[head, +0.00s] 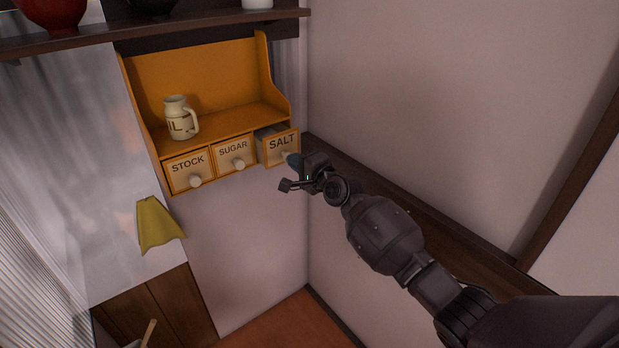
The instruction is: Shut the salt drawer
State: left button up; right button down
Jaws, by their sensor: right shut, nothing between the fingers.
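The salt drawer (281,147) is the right one of three drawers in an orange wall shelf (208,82). It stands out from the shelf, open, with its front ahead of the other two drawer fronts. Its knob is partly hidden behind my right gripper. My right gripper (287,172) is shut and empty, at the lower right of the salt drawer's front; I cannot tell whether it touches it. My left gripper is not in view.
The stock drawer (188,168) and sugar drawer (234,153) look shut. A cream jug (179,118) stands on the shelf above them. A wall (420,90) is close on the right, with a dark wooden ledge (440,228). A yellow cloth (157,227) hangs at the lower left.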

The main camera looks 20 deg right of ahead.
aim_at(286, 152)
jog(key=x, duration=0.1)
jog(key=b+x, duration=0.1)
jog(key=x, duration=0.1)
jog(key=b+x, duration=0.1)
jog(key=shift+w+f, duration=0.25)
jog(key=shift+w, duration=0.15)
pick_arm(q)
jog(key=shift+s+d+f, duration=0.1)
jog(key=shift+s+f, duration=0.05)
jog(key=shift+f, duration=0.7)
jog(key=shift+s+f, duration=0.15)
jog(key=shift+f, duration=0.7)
pick_arm(e)
jog(key=shift+r, duration=0.5)
